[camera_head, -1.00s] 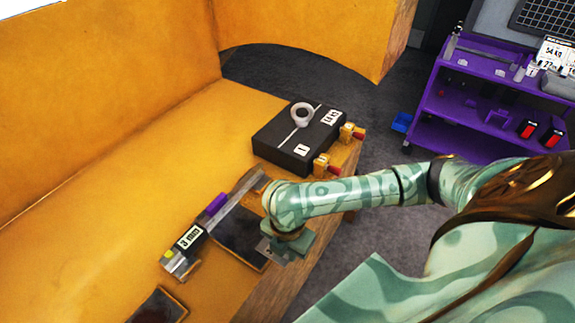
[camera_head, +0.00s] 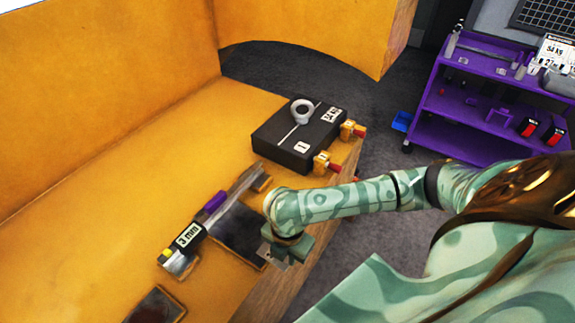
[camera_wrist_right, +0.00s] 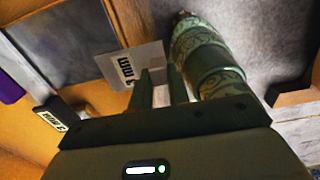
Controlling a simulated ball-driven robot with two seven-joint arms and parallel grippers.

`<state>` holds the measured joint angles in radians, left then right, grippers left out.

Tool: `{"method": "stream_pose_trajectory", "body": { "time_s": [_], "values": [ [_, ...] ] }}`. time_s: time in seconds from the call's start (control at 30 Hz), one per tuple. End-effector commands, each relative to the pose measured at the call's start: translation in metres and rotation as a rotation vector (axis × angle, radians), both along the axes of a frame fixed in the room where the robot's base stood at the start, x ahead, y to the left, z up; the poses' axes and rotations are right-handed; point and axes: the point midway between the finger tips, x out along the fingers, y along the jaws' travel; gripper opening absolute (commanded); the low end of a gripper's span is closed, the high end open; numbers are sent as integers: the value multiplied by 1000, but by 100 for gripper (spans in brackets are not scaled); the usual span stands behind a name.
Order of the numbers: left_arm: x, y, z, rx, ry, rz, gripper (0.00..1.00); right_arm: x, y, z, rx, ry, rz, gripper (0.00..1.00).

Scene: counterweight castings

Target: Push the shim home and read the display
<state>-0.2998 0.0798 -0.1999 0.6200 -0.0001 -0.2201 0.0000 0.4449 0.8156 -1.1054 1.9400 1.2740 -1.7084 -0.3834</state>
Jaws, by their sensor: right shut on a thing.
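My right gripper (camera_head: 288,248) is over the near edge of the yellow ledge, fingers pointing down. In the right wrist view its two fingers (camera_wrist_right: 158,88) are shut on the shim (camera_wrist_right: 125,72), a thin grey plate marked "3 mm". The shim's far end lies at the edge of a dark, metal-framed panel (camera_wrist_right: 65,40); I cannot tell how far in it sits. In the head view only a bit of the shim (camera_head: 265,251) shows beside the gripper. My left gripper is out of view.
A black block (camera_head: 297,140) with a white ring (camera_head: 302,111) on top stands behind the gripper, with yellow-and-red clamps (camera_head: 330,162) at its side. A purple cart (camera_head: 480,95) stands back right; its card or display (camera_head: 553,52) reads "54 kg".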

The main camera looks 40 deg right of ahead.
Motion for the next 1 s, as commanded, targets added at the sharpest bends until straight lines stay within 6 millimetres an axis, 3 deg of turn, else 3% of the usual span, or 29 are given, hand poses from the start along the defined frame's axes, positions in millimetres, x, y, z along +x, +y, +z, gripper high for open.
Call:
{"method": "stream_pose_trajectory", "body": {
  "time_s": [1.0],
  "values": [
    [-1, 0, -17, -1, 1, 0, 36, 0, 0, -38, 0, 0, 0, 0]
  ]
}}
